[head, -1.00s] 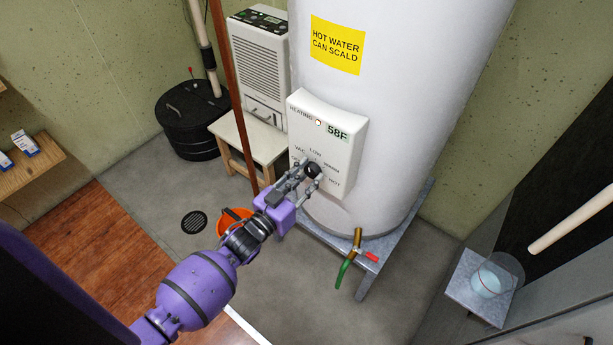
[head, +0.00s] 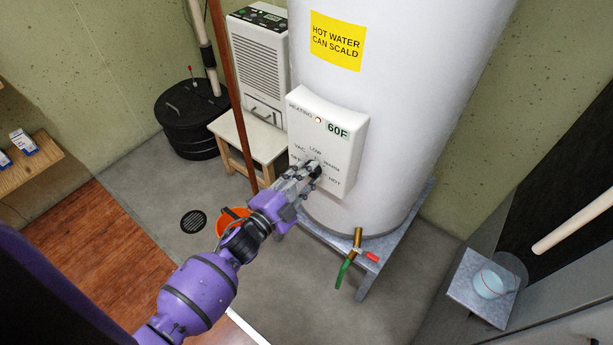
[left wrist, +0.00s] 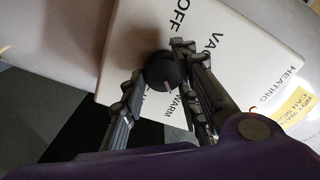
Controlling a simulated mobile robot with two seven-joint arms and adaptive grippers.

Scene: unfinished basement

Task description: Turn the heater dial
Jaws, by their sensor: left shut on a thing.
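The black heater dial (head: 317,172) sits on the white control box (head: 345,146) on the front of the tank. My left gripper (head: 311,170) has its fingers shut on the dial, one on each side, and partly hides it in the head view. In the left wrist view the round dial (left wrist: 161,72) lies between the two grey fingers. A pale mark on its edge faces roughly towards the WARM label. The box carries the labels VAC, LOW, WARM and HOT, a lit heating lamp (head: 319,119) and a display (head: 338,131) reading 60F. My right gripper is not in view.
A brown pipe (head: 232,85) stands upright left of the box. A brass drain valve (head: 357,238) with a red handle and green hose juts out below the tank. An orange bucket (head: 228,217) stands on the floor behind my left arm. A dehumidifier (head: 259,62) sits on a small stool.

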